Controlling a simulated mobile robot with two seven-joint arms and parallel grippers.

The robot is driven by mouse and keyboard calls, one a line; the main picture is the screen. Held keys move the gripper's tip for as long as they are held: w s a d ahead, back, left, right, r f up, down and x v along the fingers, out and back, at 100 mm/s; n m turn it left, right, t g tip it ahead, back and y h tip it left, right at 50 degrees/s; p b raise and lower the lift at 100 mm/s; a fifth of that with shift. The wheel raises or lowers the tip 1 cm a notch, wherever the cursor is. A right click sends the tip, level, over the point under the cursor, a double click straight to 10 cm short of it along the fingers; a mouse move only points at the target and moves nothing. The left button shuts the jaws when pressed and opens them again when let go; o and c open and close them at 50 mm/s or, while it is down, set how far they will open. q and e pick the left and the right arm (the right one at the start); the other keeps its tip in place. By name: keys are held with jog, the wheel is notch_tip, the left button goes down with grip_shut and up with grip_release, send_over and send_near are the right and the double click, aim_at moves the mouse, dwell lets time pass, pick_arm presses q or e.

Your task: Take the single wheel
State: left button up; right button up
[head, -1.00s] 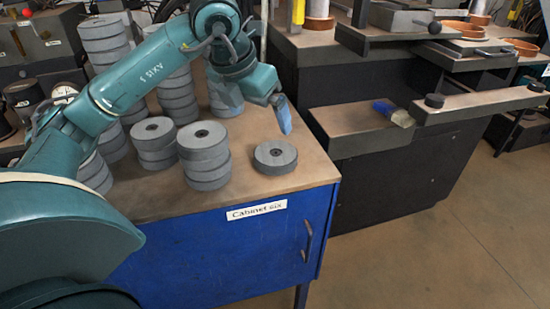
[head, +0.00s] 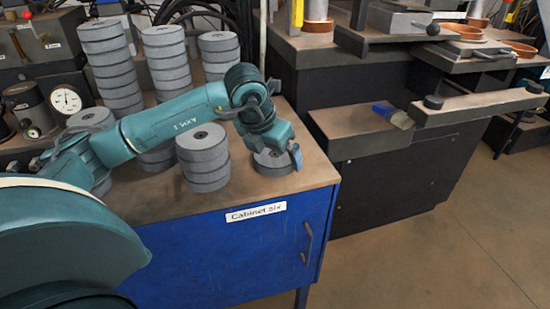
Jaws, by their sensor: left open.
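The single wheel (head: 272,167) is a grey disc lying alone on the top of the blue cabinet (head: 220,250), near its front right corner. My left gripper (head: 293,157) is low over the right side of the wheel and hides part of it. The gripper is open; one blue finger shows at the wheel's right edge, and the other finger is hidden. I cannot tell whether it touches the wheel. My right gripper is not in view.
A stack of grey wheels (head: 204,170) stands just left of the single wheel. Several taller stacks (head: 110,62) stand behind my left arm. A dark bench (head: 365,180) with a blue-handled brush (head: 393,114) is to the right. The cabinet is labelled "Cabinet six".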

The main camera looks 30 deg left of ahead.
pick_arm(q)
jog(key=shift+w+f, duration=0.1)
jog(key=shift+f, duration=0.15)
jog(key=shift+c, duration=0.4)
jog(key=shift+r, duration=0.15)
jog(key=c, duration=1)
